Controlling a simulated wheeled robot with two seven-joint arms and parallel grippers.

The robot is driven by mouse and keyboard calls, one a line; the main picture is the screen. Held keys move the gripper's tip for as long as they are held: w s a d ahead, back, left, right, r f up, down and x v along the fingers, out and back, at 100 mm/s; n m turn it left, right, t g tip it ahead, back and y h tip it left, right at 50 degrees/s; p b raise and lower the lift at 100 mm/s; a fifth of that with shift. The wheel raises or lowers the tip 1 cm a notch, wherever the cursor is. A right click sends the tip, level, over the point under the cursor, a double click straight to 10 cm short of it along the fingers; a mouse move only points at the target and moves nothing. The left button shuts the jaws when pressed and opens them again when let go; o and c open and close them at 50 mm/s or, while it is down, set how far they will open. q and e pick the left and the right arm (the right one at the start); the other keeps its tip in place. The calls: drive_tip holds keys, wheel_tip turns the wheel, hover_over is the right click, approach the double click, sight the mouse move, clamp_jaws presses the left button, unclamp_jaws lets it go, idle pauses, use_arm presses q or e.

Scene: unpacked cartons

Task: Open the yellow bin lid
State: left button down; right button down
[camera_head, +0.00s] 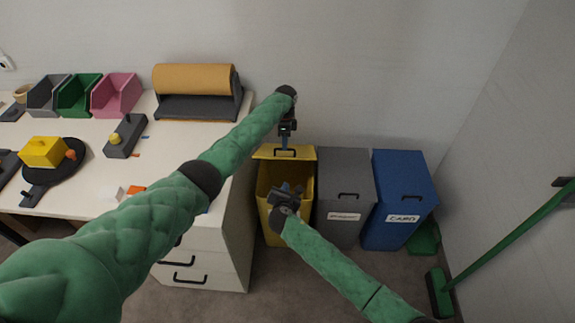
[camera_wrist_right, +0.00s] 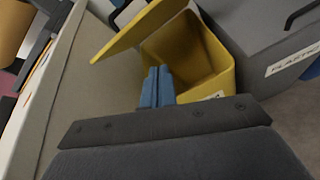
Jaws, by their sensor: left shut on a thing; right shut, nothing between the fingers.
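The yellow bin (camera_head: 268,222) stands beside the desk. Its lid (camera_head: 268,152) is raised at the back, and the bin's mouth is open. A dark handle sits on the lid. My left gripper (camera_head: 286,142) is shut on this lid handle, above the bin. My right gripper (camera_head: 288,188) is shut and empty, over or in the bin's mouth, and hides part of the inside. In the right wrist view its blue fingertips (camera_wrist_right: 157,85) are together in front of the yellow bin (camera_wrist_right: 222,62), with the raised lid (camera_wrist_right: 138,30) to the upper left.
A grey bin (camera_head: 343,182) and a blue bin (camera_head: 400,180) stand closed to the right. The white desk (camera_head: 90,150) is close on the left, holding trays and a roll holder. A green broom (camera_head: 440,292) leans at the right wall.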

use_arm(q)
drive_tip(key=shift+a+f, duration=0.15)
drive_tip(key=shift+f, duration=0.15)
use_arm(e)
drive_tip(key=w+n, duration=0.4)
drive_tip(key=w, duration=0.7)
drive_tip(key=shift+w+f+n, duration=0.15)
drive_tip(key=shift+w+n, duration=0.15)
drive_tip(key=shift+w, duration=0.1)
drive_tip(key=shift+d, duration=0.1)
